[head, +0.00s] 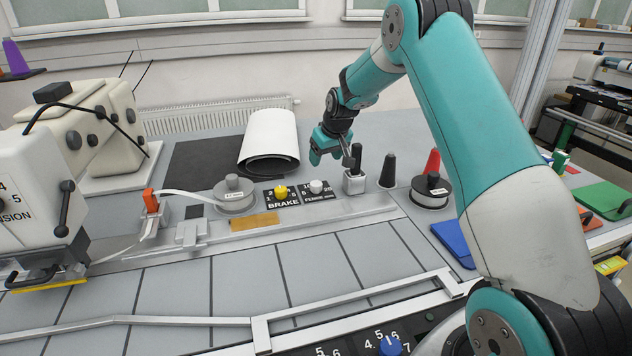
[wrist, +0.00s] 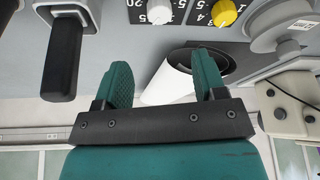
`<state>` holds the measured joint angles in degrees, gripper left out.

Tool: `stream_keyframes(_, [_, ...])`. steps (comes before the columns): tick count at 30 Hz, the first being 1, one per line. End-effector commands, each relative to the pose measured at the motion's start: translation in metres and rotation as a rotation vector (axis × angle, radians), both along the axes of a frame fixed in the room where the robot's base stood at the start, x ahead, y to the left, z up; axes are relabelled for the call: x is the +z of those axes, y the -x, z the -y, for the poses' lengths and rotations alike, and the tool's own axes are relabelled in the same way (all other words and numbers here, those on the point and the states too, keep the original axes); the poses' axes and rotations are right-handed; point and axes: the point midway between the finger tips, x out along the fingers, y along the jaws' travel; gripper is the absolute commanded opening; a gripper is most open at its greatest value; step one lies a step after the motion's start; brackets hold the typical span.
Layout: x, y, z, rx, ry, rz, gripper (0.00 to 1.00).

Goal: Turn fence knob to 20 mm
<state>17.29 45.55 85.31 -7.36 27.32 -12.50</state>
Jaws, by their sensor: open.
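The fence knob (head: 316,187) is a pale grey knob on a black dial plate marked FENCE, right of the yellow BRAKE knob (head: 281,192). In the wrist view, which looks upside down, the fence knob (wrist: 160,11) is at the top edge, partly cut off, with 20, 15 and 5 readable beside it. Which number it points to cannot be told. My gripper (head: 328,158) is above and behind the dial plates, apart from the knob. In the wrist view its two teal fingers (wrist: 164,82) are spread, with nothing between them.
A grey block with a black upright handle (head: 355,183) stands just right of the fence dial, close to my gripper. A white roll (head: 268,140) lies behind the dials. A spool (head: 235,195) is left and another (head: 430,191) right. The tiled front area is clear.

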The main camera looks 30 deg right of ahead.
Motion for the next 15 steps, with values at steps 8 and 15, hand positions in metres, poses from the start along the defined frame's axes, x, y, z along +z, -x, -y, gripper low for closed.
stream_keyframes(8, [-0.059, -0.024, 0.0, -0.002, -0.001, -0.004, 0.64])
stream_keyframes(15, [-0.098, -0.041, 0.0, -0.002, 0.0, -0.002, 0.64])
